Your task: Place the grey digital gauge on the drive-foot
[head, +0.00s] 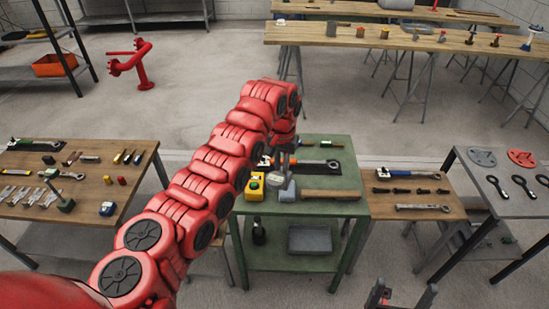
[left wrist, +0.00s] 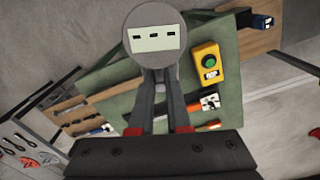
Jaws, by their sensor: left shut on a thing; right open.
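The grey digital gauge (left wrist: 155,36), round with a pale display, is between the fingertips of my left gripper (left wrist: 160,82) in the left wrist view. My left gripper (head: 284,163) is shut on it above the green table (head: 345,208) in the head view. There the gauge (head: 275,179) shows small and partly hidden beside a grey-blue block. My right gripper (head: 403,297) is open and empty at the bottom edge of the head view. I cannot tell which thing is the drive-foot.
A yellow box with a green button (head: 251,190) stands left of the gauge, and a wooden-handled hammer (head: 328,194) lies to the right. A grey tray (head: 310,239) is on the lower shelf. Tool tables stand on both sides. My red arm hides part of the left.

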